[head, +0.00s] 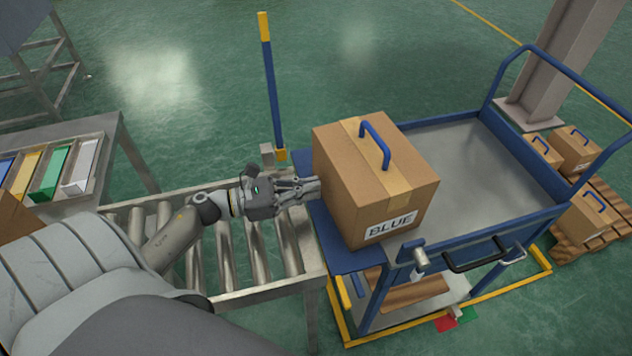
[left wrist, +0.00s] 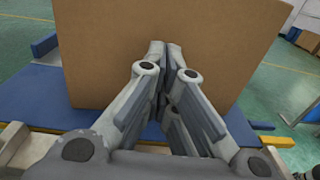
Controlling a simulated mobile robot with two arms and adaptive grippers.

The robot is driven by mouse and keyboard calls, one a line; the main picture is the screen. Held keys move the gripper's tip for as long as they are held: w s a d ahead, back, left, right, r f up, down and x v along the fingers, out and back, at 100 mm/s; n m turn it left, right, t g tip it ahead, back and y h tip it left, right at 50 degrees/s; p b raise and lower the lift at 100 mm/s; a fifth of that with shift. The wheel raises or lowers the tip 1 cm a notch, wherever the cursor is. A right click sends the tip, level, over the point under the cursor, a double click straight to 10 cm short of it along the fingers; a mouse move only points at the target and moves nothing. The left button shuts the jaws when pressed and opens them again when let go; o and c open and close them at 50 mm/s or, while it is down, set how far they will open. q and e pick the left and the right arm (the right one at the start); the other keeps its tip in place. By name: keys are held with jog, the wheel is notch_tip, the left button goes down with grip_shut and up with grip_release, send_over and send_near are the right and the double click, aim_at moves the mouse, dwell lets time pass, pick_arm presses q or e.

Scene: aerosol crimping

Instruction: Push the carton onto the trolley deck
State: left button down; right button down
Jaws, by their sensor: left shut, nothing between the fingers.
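The carton (head: 365,195) is a brown box with a blue handle on top and a label reading BLUE. It sits upright at the left end of the trolley, partly over the blue end plate; how much rests on the deck is hidden. The trolley deck (head: 462,165) is grey with a blue frame. My left gripper (head: 316,187) is shut and empty, its fingertips at the carton's left face. In the left wrist view the carton (left wrist: 110,50) fills the space ahead of the shut fingers (left wrist: 165,46); contact looks likely but is not certain. My right gripper is not in view.
A roller conveyor (head: 235,292) lies under my left arm and ends at the trolley. A blue post (head: 271,85) stands behind the conveyor's end. The deck right of the carton is bare. Small cartons (head: 588,213) sit on a pallet at right, near a pillar (head: 565,65).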

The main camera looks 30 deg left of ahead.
pick_arm(q)
jog(key=shift+x, duration=0.8)
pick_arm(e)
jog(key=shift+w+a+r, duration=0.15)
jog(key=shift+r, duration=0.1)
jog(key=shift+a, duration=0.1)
